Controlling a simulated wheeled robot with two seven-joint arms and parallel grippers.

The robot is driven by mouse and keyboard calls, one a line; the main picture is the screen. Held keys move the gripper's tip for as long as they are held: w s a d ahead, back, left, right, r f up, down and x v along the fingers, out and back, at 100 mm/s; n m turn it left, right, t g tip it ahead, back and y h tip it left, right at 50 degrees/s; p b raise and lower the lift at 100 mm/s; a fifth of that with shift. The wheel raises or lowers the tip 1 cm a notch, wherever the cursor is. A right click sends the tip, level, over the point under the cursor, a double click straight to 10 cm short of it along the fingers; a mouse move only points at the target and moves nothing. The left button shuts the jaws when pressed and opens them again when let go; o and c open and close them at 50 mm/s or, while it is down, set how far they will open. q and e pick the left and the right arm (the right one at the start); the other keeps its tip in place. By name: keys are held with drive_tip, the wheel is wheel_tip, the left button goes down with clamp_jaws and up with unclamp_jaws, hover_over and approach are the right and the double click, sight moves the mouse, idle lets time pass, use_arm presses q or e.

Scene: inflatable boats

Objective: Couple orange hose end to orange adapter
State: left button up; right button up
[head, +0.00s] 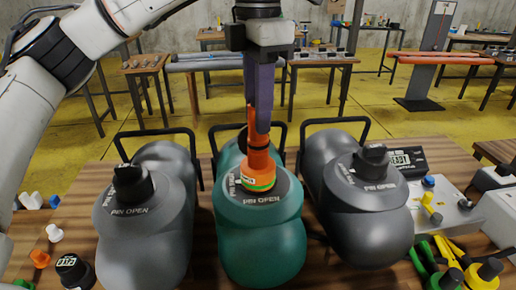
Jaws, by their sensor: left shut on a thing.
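My left gripper (262,125) points straight down over the middle, teal inflatable (262,240). The fingers hide part of the hose end. My right gripper is not in view.
Grey inflatables stand close on the left (145,240) and right (365,220), each with a black valve piece on top. Small caps, including an orange one (39,259), lie at the left. A grey box (445,212) and yellow and green tools (450,258) crowd the right.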

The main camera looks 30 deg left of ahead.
use_arm(q)
drive_tip(key=shift+f, duration=0.15)
drive_tip(key=o, duration=1.1)
wheel_tip(320, 180, up, 10)
drive_tip(key=shift+r+p, duration=0.15)
drive_tip(key=shift+p, duration=0.4)
